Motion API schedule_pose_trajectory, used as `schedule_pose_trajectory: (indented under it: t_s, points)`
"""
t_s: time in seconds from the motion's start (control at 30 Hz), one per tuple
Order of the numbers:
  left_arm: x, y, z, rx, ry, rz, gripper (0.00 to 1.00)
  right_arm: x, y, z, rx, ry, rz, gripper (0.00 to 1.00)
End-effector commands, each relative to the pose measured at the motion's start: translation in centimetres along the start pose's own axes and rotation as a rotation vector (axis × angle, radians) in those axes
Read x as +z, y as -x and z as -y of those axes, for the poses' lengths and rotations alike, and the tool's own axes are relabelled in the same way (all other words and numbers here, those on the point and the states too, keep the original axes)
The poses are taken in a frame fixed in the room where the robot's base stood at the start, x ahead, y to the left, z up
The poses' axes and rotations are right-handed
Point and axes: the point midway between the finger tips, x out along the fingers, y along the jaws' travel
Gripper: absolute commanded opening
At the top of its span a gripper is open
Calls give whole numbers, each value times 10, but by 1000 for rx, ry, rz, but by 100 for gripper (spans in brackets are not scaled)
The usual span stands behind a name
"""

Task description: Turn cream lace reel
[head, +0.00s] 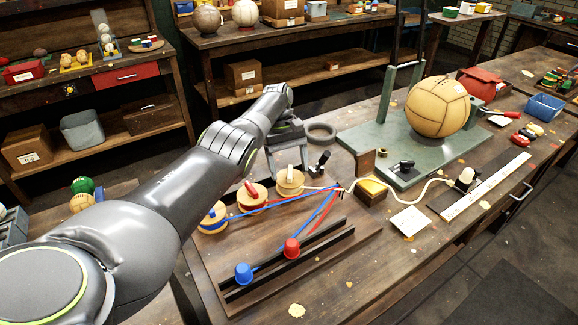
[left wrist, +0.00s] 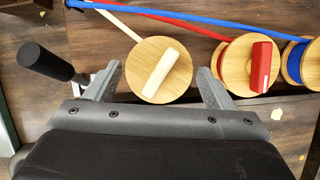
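The cream lace reel (head: 291,189) is a round wooden disc with a cream bar handle, on the wooden board on the bench. In the left wrist view the reel (left wrist: 174,88) and its cream handle (left wrist: 161,72) lie between my left fingers. My left gripper (head: 289,172) is open around the reel; it also shows in the left wrist view (left wrist: 160,78), with a small gap on each side. Cream lace (left wrist: 110,18) runs off the reel. My right gripper is not in view.
A red-handled reel (head: 251,196) and a blue-handled reel (head: 213,219) stand left of it. A black-knobbed lever (head: 321,160) is close on the right. A large leather ball (head: 437,106) stands behind right.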

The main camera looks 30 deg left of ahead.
Motion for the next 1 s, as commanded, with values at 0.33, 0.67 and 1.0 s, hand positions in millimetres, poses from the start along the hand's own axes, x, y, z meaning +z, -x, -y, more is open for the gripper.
schedule_pose_trajectory:
  t_s: [0.33,0.67,1.0]
  points:
    - [4,10,0,1,-1,1,76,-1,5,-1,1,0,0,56]
    - [26,66,-1,3,-2,-3,76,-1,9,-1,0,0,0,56]
    - [38,92,0,-1,0,2,76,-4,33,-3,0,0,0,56]
